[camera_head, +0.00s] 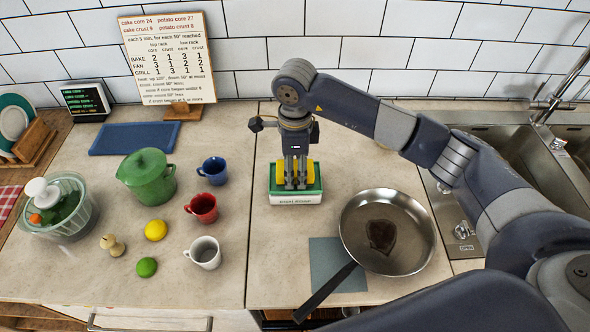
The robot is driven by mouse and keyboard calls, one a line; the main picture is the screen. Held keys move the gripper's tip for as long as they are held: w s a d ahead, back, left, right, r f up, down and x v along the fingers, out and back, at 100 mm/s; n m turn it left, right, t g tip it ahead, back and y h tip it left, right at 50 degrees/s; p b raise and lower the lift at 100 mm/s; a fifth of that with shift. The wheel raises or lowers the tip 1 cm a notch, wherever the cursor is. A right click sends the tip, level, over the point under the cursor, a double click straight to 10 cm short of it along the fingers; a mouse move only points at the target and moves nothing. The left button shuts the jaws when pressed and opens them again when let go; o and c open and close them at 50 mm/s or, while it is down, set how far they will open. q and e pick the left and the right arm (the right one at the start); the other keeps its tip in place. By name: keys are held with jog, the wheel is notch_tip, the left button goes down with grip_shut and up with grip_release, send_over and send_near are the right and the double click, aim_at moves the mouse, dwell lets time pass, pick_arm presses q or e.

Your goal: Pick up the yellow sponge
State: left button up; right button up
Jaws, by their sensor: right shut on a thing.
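The yellow sponge (281,175) is at the centre of the counter, on or in a green and white box (297,200). I cannot tell exactly how it rests there. My right gripper (295,184) points straight down from above. Its fingers are shut on the sponge and hide its middle, with yellow showing on both sides. My left gripper is not in view.
A frying pan (408,225) stands to the right, its handle reaching toward the front. A sink (545,150) is further right. Left are a green pot (150,184), red (203,207), blue (214,168) and white (205,254) mugs, a lemon (156,230) and a lime (146,267).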

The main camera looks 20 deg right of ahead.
jog(key=shift+r, duration=0.15)
jog(key=shift+r+b, duration=0.3)
notch_tip(320, 180, up, 2)
jog(key=shift+b, duration=0.55)
jog(key=shift+s+a+r, duration=0.2)
jog(key=shift+s+a, duration=0.1)
jog(key=shift+s, duration=0.25)
jog(key=s+a+r+b, duration=0.1)
jog(key=s+a+b, duration=0.2)
jog(key=s, duration=1)
jog(key=a, duration=0.2)
jog(key=shift+s+a+r+b, duration=0.35)
jog(key=shift+s+b, duration=0.05)
